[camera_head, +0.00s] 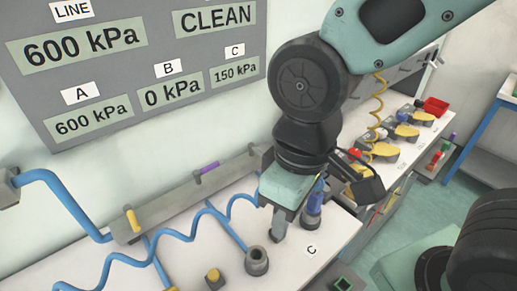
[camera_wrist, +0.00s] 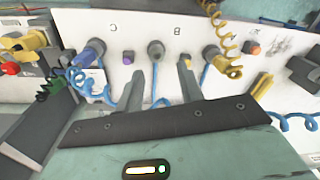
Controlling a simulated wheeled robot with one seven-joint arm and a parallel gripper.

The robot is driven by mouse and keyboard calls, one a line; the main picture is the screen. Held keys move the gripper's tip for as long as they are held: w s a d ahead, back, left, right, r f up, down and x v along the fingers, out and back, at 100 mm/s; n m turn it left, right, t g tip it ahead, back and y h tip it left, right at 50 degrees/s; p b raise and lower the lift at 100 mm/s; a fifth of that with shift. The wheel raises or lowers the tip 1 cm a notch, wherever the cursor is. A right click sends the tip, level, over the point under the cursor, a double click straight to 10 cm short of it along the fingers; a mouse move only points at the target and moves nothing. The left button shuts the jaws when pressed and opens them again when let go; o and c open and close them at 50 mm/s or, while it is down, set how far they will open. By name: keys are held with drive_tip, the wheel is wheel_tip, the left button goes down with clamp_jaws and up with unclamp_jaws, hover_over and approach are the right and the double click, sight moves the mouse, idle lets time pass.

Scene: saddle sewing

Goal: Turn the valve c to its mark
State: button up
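My gripper (camera_head: 287,228) is above the bench, near the label C (camera_head: 312,250). In the wrist view the two fingers of my gripper (camera_wrist: 162,72) stand apart with nothing seen gripped between them. The grey valve manifold (camera_head: 170,207) runs along the wall. It carries a yellow handle (camera_head: 132,220) at the left and a purple handle (camera_head: 208,167) further right. The gauge under C (camera_head: 235,71) reads 150 kPa.
A grey socket (camera_head: 257,262) stands empty near my gripper. A blue connector (camera_wrist: 88,52) stands by the C label; a yellow connector (camera_wrist: 215,60) with a coiled hose is at the right. Blue hoses (camera_head: 170,235) cross the left bench.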

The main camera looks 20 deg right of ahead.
drive_tip(key=w+a+r+m, duration=0.2)
drive_tip(key=w, duration=1.3)
drive_tip(key=m+h, duration=0.2)
drive_tip(key=h, duration=0.1)
approach(260, 152)
drive_tip(key=shift+t, duration=0.4)
drive_tip(key=p+x, duration=0.1)
drive_tip(key=x, duration=0.1)
drive_tip(key=p+x, duration=0.1)
drive_tip(key=x, duration=0.2)
drive_tip(key=p+x, duration=0.2)
drive_tip(key=x, duration=0.1)
drive_tip(key=shift+s+f, duration=0.15)
drive_tip(key=shift+s, duration=0.1)
clamp_jaws()
